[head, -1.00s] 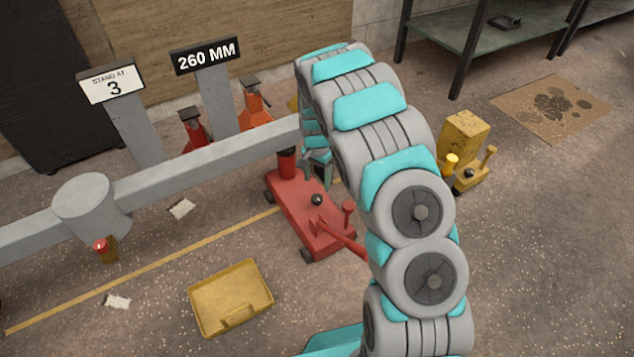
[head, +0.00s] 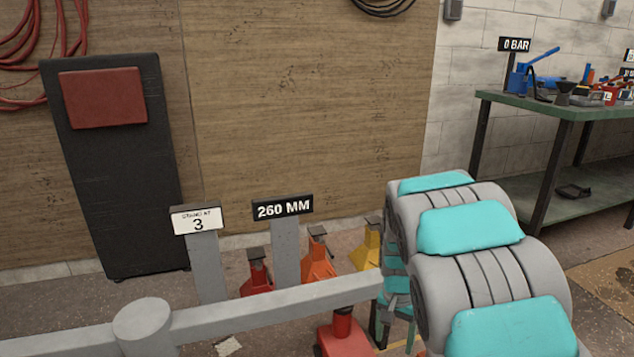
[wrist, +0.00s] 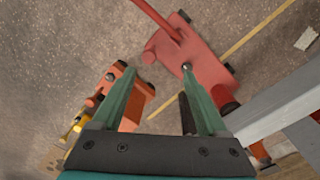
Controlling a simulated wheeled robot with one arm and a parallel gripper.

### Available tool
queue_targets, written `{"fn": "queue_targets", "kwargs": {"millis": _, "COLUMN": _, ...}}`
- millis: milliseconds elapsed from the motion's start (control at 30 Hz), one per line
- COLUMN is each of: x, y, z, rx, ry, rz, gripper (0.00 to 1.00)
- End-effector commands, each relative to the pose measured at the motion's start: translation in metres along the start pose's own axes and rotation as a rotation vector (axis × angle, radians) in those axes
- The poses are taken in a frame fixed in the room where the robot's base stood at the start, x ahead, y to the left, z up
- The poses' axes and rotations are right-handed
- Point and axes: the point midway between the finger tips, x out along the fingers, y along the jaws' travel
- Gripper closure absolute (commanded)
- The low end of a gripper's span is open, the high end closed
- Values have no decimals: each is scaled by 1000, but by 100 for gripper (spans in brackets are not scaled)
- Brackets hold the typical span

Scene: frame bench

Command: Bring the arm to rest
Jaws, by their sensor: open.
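My arm (head: 470,250), grey with teal pads, curves up at the lower right of the head view. Beyond the right fingertip lies the red floor jack (wrist: 205,55), which also shows at the bottom of the head view (head: 343,338). The grey rail (wrist: 275,115) runs close on the right of the fingers.
Red (head: 257,275), orange (head: 318,258) and yellow (head: 368,250) stands are behind the rail. Signs reading 3 (head: 197,220) and 260 MM (head: 283,208) stand on posts. A green bench (head: 560,108) is at the right. An orange object (wrist: 138,105) lies by the left finger.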

Motion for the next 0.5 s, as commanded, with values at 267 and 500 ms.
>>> {"fn": "queue_targets", "kwargs": {"millis": 267, "x": -76, "y": 50, "z": 74, "rx": -138, "ry": -28, "rz": 4, "gripper": 24}}
{"fn": "queue_targets", "kwargs": {"millis": 500, "x": -122, "y": 91, "z": 143, "rx": -279, "ry": -54, "rz": 0, "gripper": 24}}
